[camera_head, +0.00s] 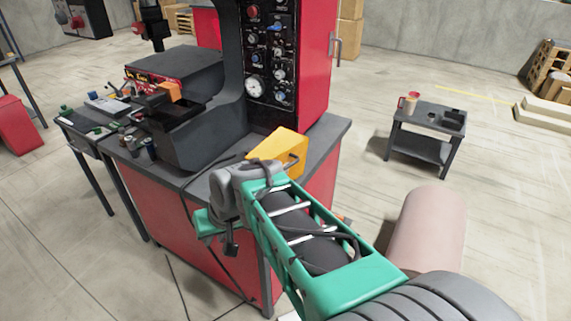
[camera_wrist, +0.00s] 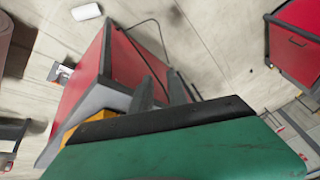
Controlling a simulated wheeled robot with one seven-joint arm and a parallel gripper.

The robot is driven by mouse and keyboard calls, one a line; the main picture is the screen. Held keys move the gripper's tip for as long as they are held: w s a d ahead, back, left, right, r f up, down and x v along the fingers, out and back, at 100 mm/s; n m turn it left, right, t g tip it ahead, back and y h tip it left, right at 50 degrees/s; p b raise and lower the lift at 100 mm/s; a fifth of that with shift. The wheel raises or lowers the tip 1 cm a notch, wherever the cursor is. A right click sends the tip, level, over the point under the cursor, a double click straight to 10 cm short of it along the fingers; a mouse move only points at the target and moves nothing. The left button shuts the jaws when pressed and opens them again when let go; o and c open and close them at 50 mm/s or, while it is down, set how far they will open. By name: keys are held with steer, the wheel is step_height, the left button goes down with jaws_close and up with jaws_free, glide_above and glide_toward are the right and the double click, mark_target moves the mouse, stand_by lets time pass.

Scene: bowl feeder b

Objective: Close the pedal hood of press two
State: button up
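The press (camera_head: 190,120) stands on a red cabinet with a dark grey top. A yellow-orange wedge-shaped hood (camera_head: 278,146) with a dark handle sits at the top's near right corner, partly behind my arm; I cannot tell from here how far it is open. A bit of orange, likely the same hood (camera_wrist: 85,124), shows at the edge of my wrist in the wrist view. My gripper (camera_head: 231,246) points down beside the cabinet's front. In the wrist view its two dark fingers (camera_wrist: 160,92) look apart with nothing between them.
A dark control panel (camera_head: 268,55) with gauges and knobs stands behind. A side bench (camera_head: 95,135) with small tools is at left. A small table (camera_head: 425,140) stands at right on open floor. A dark cable (camera_head: 218,158) runs over the cabinet top.

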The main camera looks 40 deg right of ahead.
steer(key=w+d+f+m+t+y+b, duration=0.25)
steer(key=w+d+f+m+t, duration=0.2)
steer(key=w+d, duration=0.4)
steer(key=m+t+h+b, duration=0.3)
steer(key=m+t+h, duration=0.2)
steer(key=m+t, duration=0.5)
glide_toward(292, 163)
steer(key=w+r+m+g, duration=0.1)
steer(key=w+m+g, duration=0.1)
steer(key=w+g, duration=0.1)
steer(key=shift+t+y, duration=0.25)
steer(key=w, duration=0.7)
steer(key=shift+d+f, duration=0.25)
steer(key=shift+d, duration=0.15)
steer(key=shift+c, duration=0.6)
jaws_close()
